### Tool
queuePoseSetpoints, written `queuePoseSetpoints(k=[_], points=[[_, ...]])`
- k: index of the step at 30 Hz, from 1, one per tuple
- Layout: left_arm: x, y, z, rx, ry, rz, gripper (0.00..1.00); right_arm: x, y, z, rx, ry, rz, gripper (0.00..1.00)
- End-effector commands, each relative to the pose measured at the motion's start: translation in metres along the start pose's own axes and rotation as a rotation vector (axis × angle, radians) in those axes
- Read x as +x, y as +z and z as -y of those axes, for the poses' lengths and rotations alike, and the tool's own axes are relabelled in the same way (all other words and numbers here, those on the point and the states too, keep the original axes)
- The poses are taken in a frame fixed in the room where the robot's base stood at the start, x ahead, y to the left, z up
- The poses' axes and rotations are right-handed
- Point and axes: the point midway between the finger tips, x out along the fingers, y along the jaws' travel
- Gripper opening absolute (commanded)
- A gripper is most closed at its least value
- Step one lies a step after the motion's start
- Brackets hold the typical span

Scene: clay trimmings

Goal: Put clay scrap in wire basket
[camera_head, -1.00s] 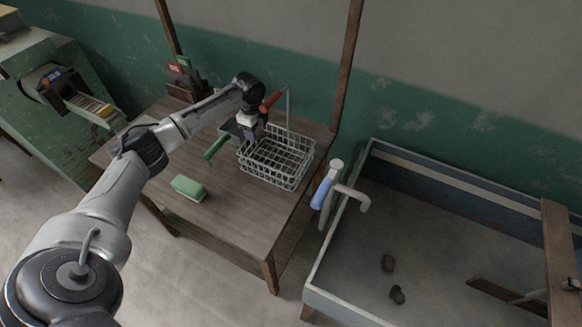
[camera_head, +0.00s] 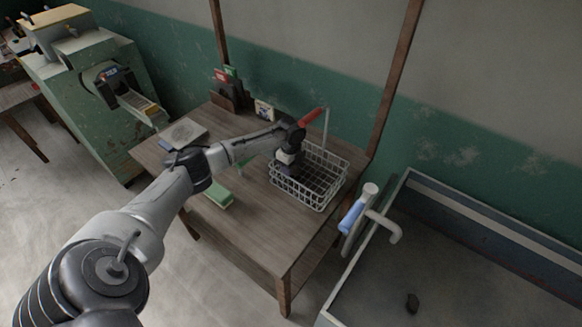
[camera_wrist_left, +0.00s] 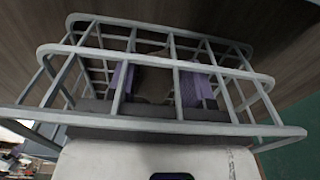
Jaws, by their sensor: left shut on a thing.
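The wire basket (camera_head: 325,181) stands on the wooden table, and its wires fill the left wrist view (camera_wrist_left: 250,75). My left gripper (camera_head: 288,170) is at the basket's left side in the head view. In the left wrist view its purple fingers (camera_wrist_left: 158,84) show behind the basket wires. They are shut on a dull brown-grey lump (camera_wrist_left: 152,86), which looks like clay scrap and is partly hidden by the wires. My right gripper is not in view.
A green block (camera_head: 219,199) lies on the table (camera_head: 245,235) left of the basket. A grey flat item (camera_head: 184,133) lies farther left. A post rises behind the basket.

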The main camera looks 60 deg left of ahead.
Motion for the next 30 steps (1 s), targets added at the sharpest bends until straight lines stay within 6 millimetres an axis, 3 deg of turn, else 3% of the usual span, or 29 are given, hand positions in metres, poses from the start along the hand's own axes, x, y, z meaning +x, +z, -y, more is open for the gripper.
queuePoseSetpoints(k=[10, 11, 19, 26, 30], points=[[0.002, 0.0, 0.0, 0.0, -0.001, 0.0, 0.21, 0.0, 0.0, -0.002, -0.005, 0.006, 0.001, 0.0], [0.002, 0.0, 0.0, 0.0, 0.0, 0.0, 0.47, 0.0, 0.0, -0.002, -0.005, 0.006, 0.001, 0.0], [0.002, 0.0, 0.0, 0.0, -0.001, 0.0, 0.72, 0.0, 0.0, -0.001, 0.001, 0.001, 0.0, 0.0], [0.001, 0.0, 0.0, 0.0, -0.001, 0.0, 0.72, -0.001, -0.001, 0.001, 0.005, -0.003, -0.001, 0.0], [-0.01, 0.001, 0.001, -0.001, -0.003, 0.0, 0.72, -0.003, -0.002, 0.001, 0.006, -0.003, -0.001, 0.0]])
